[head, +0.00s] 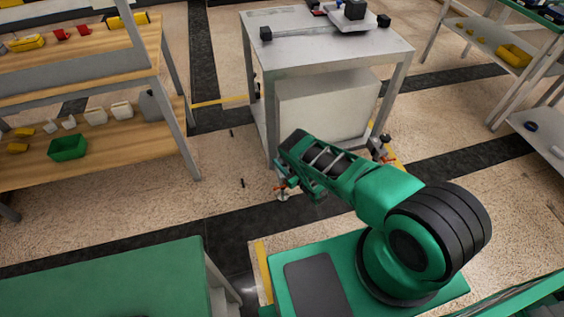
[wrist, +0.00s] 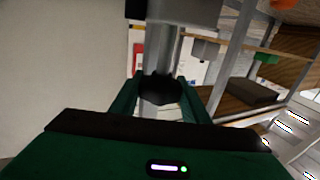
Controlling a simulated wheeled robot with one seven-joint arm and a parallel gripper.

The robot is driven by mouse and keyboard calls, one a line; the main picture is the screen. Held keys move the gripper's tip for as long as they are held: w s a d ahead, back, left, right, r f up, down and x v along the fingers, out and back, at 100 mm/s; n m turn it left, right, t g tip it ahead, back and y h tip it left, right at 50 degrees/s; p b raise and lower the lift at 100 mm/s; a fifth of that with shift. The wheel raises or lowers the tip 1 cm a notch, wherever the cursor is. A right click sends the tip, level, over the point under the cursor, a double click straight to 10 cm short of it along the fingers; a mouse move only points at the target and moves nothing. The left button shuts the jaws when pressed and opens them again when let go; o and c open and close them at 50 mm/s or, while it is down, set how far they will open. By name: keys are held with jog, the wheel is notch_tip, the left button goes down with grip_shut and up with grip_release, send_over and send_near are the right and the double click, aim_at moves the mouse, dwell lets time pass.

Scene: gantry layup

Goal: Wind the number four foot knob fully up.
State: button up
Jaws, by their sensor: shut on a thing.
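A dark ribbed foot knob (wrist: 160,90) sits on a grey leg post in the middle of the wrist view. My gripper (wrist: 158,84) has its two green fingers on either side of the knob, shut on it. In the head view my gripper (head: 286,186) is low at the near-left leg of the grey machine stand (head: 330,57). A pale foot pad (head: 283,197) shows near the floor there. The knob itself is hidden by my arm in the head view. No number can be read on it.
Another foot with an orange-red part (head: 387,159) is at the stand's near-right leg. A wooden bench (head: 85,82) with bins stands at left, a shelf rack (head: 487,50) at right. A green-topped table (head: 110,280) is at the near left. Small dark items (head: 242,183) lie on the floor.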

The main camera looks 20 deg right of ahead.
jog(key=shift+s+f+n+y, duration=0.1)
jog(key=shift+n+y, duration=0.2)
jog(key=shift+y, duration=0.1)
jog(key=o, duration=1)
jog(key=shift+o, duration=0.2)
jog(key=v, duration=1)
jog(key=shift+s+d, duration=0.2)
jog(key=shift+s, duration=0.1)
